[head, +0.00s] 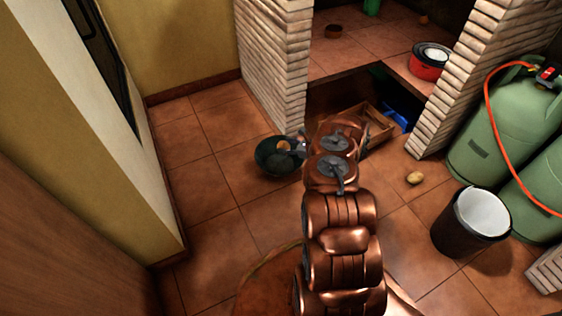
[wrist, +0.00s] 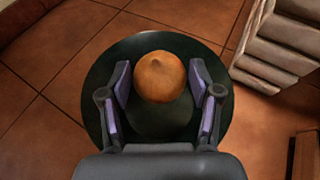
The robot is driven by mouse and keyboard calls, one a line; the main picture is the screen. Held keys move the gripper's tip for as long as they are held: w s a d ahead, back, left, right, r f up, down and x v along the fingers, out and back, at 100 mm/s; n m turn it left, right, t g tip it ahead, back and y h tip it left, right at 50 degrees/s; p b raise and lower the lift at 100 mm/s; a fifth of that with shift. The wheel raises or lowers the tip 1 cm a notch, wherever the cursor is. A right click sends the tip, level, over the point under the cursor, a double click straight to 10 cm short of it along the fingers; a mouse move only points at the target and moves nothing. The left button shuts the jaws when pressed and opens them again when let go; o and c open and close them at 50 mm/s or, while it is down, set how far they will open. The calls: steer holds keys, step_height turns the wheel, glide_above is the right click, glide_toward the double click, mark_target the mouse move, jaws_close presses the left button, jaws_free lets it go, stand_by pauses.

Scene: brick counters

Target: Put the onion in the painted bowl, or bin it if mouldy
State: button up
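The onion (wrist: 160,76) is round and orange-brown, with no mould on the side I see. Gripper and onion are over a dark green round bowl (head: 270,166) on the floor, which lies behind the onion in the wrist view (wrist: 160,128). The onion looks raised above the bowl's bottom. A black bin with a white inside (head: 455,238) stands at the right.
A potato-like thing (head: 414,178) lies on the floor. A wooden crate (head: 378,140) stands under the counter. Brick pillars (head: 275,65) and green gas bottles (head: 505,125) flank the area. Floor left of the bowl is clear.

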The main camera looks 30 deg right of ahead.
steer(key=o, duration=0.4)
steer(key=v, duration=1.2)
steer(key=shift+r, duration=0.1)
